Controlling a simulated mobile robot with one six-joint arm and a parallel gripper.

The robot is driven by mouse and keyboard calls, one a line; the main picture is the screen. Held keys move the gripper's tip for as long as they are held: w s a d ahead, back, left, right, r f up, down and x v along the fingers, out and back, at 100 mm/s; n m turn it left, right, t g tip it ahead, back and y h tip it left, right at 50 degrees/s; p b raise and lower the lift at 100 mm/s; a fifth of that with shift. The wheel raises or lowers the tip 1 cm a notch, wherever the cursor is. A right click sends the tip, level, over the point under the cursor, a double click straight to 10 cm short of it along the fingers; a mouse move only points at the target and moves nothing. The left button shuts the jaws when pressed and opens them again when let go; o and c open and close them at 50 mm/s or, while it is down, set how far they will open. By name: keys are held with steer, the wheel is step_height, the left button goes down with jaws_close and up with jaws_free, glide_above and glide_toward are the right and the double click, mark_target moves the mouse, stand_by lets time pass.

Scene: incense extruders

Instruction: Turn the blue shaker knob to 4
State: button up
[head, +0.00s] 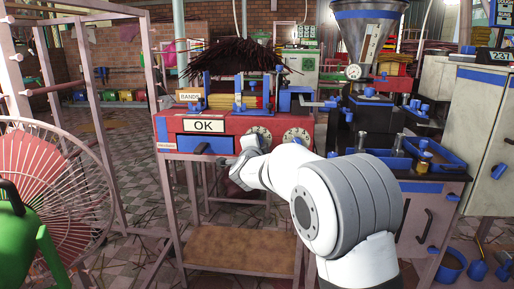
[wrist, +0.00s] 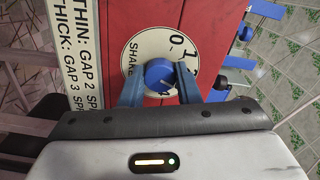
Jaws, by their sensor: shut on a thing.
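The blue shaker knob (wrist: 159,73) sits at the middle of a round cream dial (wrist: 140,50) on a red panel in the wrist view. The word SHAKE shows on the dial's left, and the digits 0 and 1 on its upper right. Which number the knob points to I cannot tell.
A second dial (head: 297,138) is just to the right on the same panel. A wooden shelf (head: 238,248) is below.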

steer(key=shift+f+m, duration=0.1)
steer(key=shift+m, duration=4.9)
steer(key=o, duration=1)
steer(key=shift+c, duration=0.2)
steer(key=shift+s, duration=0.1)
steer(key=s+p, duration=0.1)
steer(key=s, duration=0.6)
steer(key=shift+s+a+p, duration=0.15)
steer(key=shift+s+p, duration=0.15)
steer(key=shift+p, duration=0.05)
